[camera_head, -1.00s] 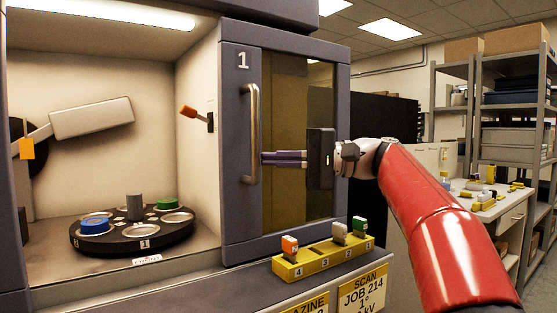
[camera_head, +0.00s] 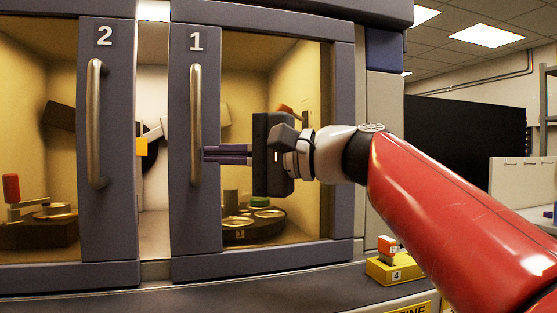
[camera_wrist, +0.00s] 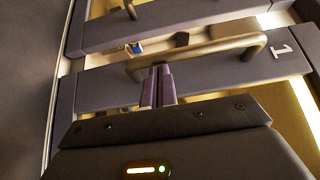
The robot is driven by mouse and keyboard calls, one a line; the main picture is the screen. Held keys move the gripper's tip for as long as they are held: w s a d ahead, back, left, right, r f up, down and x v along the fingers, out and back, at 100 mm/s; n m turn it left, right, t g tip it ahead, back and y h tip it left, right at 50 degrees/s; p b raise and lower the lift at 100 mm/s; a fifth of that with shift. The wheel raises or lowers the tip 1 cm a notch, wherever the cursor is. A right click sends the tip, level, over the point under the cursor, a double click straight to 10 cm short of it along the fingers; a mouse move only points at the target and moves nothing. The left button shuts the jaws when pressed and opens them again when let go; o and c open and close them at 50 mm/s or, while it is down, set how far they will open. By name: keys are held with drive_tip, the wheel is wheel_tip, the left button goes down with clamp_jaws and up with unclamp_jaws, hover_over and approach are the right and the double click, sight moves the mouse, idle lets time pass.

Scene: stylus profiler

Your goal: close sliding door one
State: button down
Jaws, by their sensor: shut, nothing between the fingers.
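Sliding door one (camera_head: 196,240) is a grey-framed glass door marked 1. It now covers the right part of the chamber, with a narrow open gap (camera_head: 153,220) between it and door two (camera_head: 105,222). Its vertical metal handle (camera_head: 196,125) is on its left frame bar; the handle also shows in the wrist view (camera_wrist: 200,53). My gripper (camera_head: 207,154) is shut and empty, its fingertips at the right side of the handle, touching or very close to it. In the wrist view my shut fingers (camera_wrist: 157,72) reach up to the handle.
A yellow block (camera_head: 395,268) with an orange-and-white piece stands on the ledge at the lower right. A lamp-lit ceiling and dark panel lie to the right.

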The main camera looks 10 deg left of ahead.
drive_tip(key=a, duration=0.1)
drive_tip(key=s+a, duration=0.1)
drive_tip(key=a, duration=0.1)
drive_tip(key=s+a, duration=0.1)
drive_tip(key=shift+s+a, duration=0.15)
drive_tip(key=shift+a, duration=0.25)
drive_tip(key=shift+s+r, duration=0.1)
